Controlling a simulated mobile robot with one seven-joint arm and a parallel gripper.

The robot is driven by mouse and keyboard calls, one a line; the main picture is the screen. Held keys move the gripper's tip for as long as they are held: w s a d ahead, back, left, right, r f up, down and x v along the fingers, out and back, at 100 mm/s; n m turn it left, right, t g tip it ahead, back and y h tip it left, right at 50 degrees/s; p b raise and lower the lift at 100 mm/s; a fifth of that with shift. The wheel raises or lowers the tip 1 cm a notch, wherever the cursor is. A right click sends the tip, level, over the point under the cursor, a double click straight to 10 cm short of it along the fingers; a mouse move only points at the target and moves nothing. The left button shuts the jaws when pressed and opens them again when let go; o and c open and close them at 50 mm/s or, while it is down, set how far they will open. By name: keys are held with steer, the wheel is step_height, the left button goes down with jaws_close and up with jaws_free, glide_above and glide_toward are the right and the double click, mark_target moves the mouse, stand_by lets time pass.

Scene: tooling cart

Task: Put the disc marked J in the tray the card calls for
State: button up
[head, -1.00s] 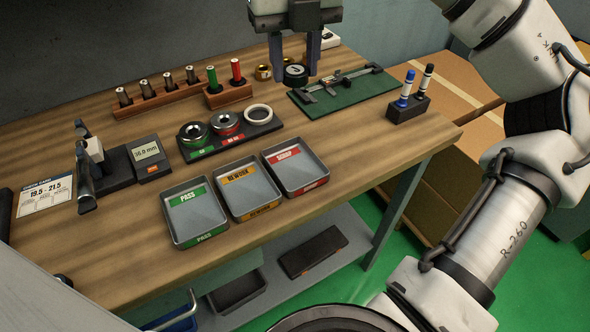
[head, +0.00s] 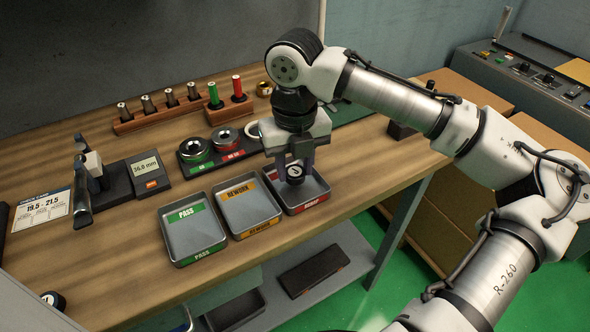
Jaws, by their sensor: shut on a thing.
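My gripper (head: 295,174) points down over the tray with red labels (head: 309,209), the right one of three. It is shut on a small black disc (head: 294,172) with a white face and a dark mark, which looks like a J but is small. I cannot tell whether the disc touches the tray floor. The middle tray (head: 247,208) has yellow REWORK labels and the left tray (head: 191,231) has green PASS labels; both are empty. The card (head: 42,210) at the left reads 19.5 - 21.5, its smaller print unreadable.
A gauge with a display (head: 147,168) stands by the card; its reading looks like 36.8 mm. A dark ring-gauge holder (head: 216,155) sits behind the trays. Wooden racks (head: 170,114) of pins stand farther back. The bench's front edge is just before the trays.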

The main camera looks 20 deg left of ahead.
mark_target(295, 171)
steer(key=shift+f, duration=0.9)
steer(key=o, duration=0.9)
steer(key=shift+f, duration=0.15)
step_height(295, 171, up, 12)
steer(key=shift+r, duration=0.2)
